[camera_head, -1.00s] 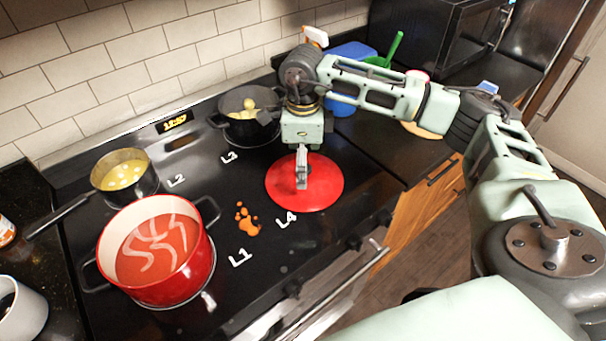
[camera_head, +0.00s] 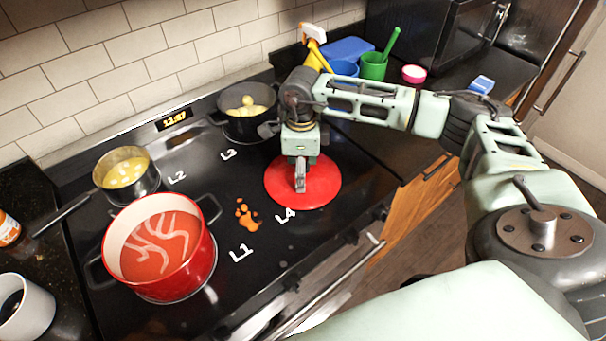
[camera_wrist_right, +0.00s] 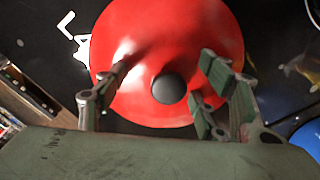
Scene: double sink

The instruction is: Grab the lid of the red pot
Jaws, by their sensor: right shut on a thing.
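The red lid (camera_head: 322,190) lies flat on the black stovetop by the L4 mark. Its round black knob (camera_wrist_right: 169,89) shows in the right wrist view. The exact finger contact is hard to make out. The red pot (camera_head: 190,273) stands uncovered at L1 with red soup and pale swirls in it. My left gripper is not in view.
A small pot with a long handle (camera_head: 127,176) stands at L2. A black pot (camera_head: 246,124) stands at L3, close to my right arm. Orange spots (camera_head: 246,216) mark the stovetop. A white mug (camera_head: 28,312) stands at the left. A green cup (camera_head: 373,68) stands behind my arm.

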